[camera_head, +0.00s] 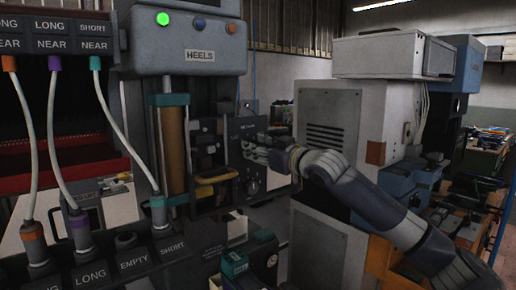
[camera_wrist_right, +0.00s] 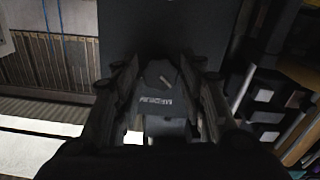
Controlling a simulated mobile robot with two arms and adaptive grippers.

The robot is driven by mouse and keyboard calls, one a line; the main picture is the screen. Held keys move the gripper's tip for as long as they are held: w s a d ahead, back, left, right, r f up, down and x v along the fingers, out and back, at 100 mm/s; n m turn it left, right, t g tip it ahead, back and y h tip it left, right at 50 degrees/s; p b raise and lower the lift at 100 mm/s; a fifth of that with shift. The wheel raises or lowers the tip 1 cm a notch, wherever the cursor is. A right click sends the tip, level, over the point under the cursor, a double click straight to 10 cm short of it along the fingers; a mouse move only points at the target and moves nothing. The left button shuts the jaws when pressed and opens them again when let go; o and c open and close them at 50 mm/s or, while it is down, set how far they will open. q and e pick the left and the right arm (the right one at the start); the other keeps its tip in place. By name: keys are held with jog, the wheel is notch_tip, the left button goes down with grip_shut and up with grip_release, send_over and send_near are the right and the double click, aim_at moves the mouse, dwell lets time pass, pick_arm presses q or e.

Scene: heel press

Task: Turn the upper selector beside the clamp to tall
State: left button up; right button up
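The dark control panel (camera_head: 236,133) beside the clamp carries small lettering too fine to read. A lower round knob (camera_head: 253,187) shows on it. My right gripper (camera_head: 262,153) reaches in from the right, its fingers in front of the panel's upper part, hiding what is behind them. In the right wrist view my right gripper (camera_wrist_right: 163,100) has its two fingers spread apart. A dark selector knob (camera_wrist_right: 160,74) with a light pointer line shows between them, with gaps on both sides. Lettering that seems to read MEDIUM is near it. My left gripper is not in view.
The heel press (camera_head: 185,42) has a green lamp and a brown cylinder (camera_head: 173,150). Cables run to labelled sockets at the left. A yellow-handled part (camera_head: 215,178) sits left of the panel. A grey cabinet (camera_head: 328,115) stands behind my right arm.

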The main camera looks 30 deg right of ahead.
jog(key=c, duration=0.4)
jog(key=shift+m, duration=0.3)
jog(key=m+p, duration=0.5)
jog(key=m, duration=1.4)
jog(key=shift+r, duration=0.2)
jog(key=shift+m, duration=0.3)
